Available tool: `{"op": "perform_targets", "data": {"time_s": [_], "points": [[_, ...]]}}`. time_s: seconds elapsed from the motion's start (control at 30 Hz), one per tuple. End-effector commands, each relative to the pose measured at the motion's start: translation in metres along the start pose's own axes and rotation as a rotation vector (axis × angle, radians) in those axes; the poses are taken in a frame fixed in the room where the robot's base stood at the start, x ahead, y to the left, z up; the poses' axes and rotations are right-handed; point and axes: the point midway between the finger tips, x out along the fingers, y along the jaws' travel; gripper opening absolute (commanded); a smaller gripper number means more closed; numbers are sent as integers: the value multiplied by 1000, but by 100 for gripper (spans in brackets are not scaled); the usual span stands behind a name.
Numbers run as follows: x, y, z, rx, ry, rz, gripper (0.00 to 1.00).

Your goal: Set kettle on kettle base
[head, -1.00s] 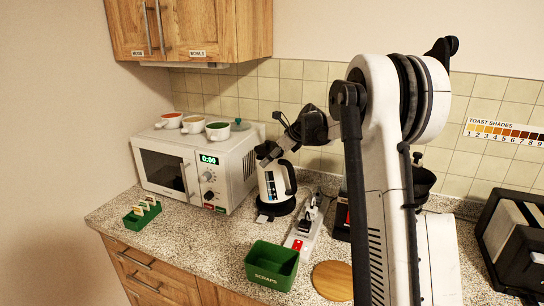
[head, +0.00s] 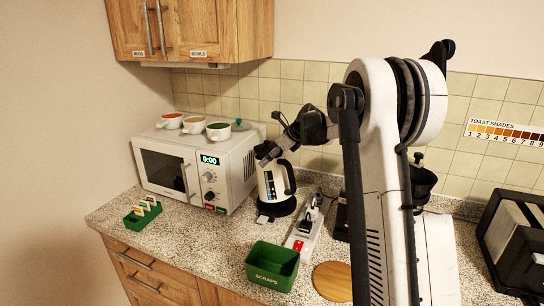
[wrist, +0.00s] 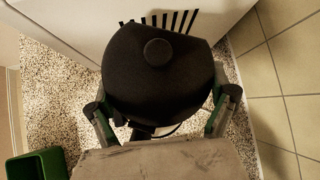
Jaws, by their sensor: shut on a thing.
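The kettle (head: 271,186) is white with a black handle on its right side. It stands upright beside the microwave, directly over the dark round kettle base (head: 285,209). The head view does not show clearly whether any gap is left between them. In the wrist view the kettle's black lid with its round knob (wrist: 158,52) fills the middle. My gripper (head: 268,156) is at the kettle's top, with its fingers on either side of it in the wrist view (wrist: 160,118). It is shut on the kettle. The base is hidden under the kettle in the wrist view.
The white microwave (head: 178,170) stands close on the left, with several bowls on top. A green scraps bin (head: 272,266), a slim device with a red part (head: 303,238) and a round wooden board (head: 333,280) lie in front. The tiled wall (head: 258,105) is behind.

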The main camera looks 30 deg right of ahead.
Motion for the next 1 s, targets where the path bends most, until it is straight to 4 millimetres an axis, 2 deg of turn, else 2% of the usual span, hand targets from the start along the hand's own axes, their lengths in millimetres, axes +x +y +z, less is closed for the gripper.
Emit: {"op": "perform_targets", "data": {"time_s": [1.0], "points": [[5,0,-4,1,-1,0,35]]}}
